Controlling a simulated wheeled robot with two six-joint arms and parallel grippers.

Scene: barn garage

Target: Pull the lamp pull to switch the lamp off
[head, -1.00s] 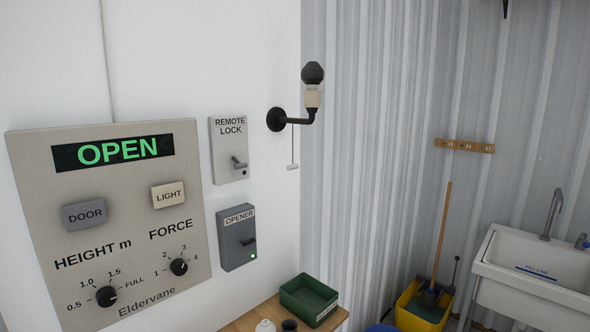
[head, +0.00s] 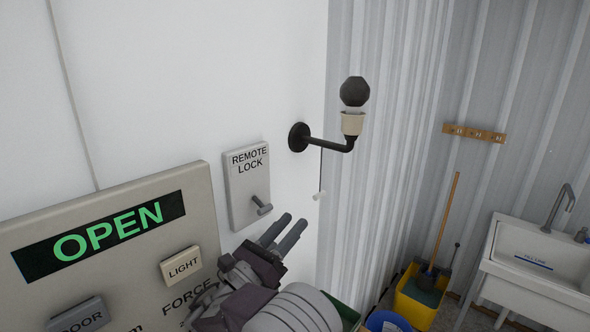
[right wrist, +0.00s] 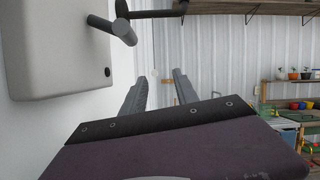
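The wall lamp (head: 353,123) has a dark round bulb, a pale socket and a black bent arm fixed to the white wall. Its bulb looks dark. The lamp pull (head: 319,195) is a small pale knob hanging on a thin cord below the lamp arm. My right gripper (head: 287,223) is below and left of the pull, apart from it. Its two fingers are spread and empty, pointing up toward the lamp side; they also show apart in the right wrist view (right wrist: 158,82). I cannot clearly make out the pull in the right wrist view. My left gripper is not in view.
The remote lock box (head: 246,184) with its lever is just left of my right gripper; its edge fills the left of the wrist view. The control panel (head: 120,225) reads OPEN. A yellow bucket (head: 416,302) and a sink (head: 535,262) stand farther right.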

